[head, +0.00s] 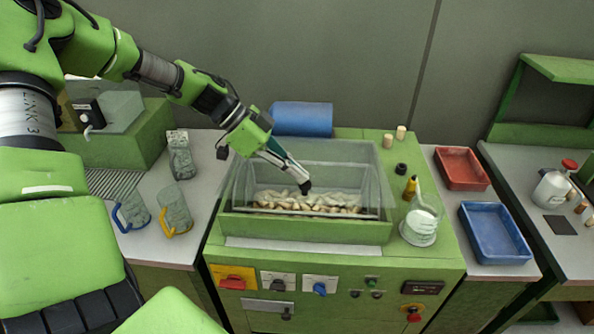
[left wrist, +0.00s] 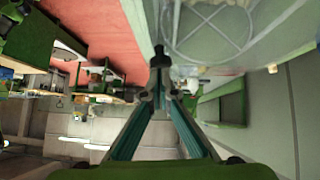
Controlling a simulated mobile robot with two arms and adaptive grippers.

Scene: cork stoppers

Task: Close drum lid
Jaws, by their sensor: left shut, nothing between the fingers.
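The drum (head: 305,230) is a green box on the green machine, with several pale corks (head: 305,201) inside. Its clear lid (head: 350,153) shows as a see-through panel over the back and right of the box. I cannot tell exactly how far it is tilted. My left gripper (head: 304,187) reaches down from the upper left. Its fingers are shut and empty, with the tips in front of or at the clear panel above the corks; contact cannot be told. In the left wrist view the shut fingertips (left wrist: 160,60) lie near a clear surface. My right gripper is not in view.
A blue roll (head: 302,119) lies behind the drum. Red (head: 461,168) and blue (head: 495,234) trays lie farther right. Jugs with yellow and blue handles stand left. Knobs line the machine's front.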

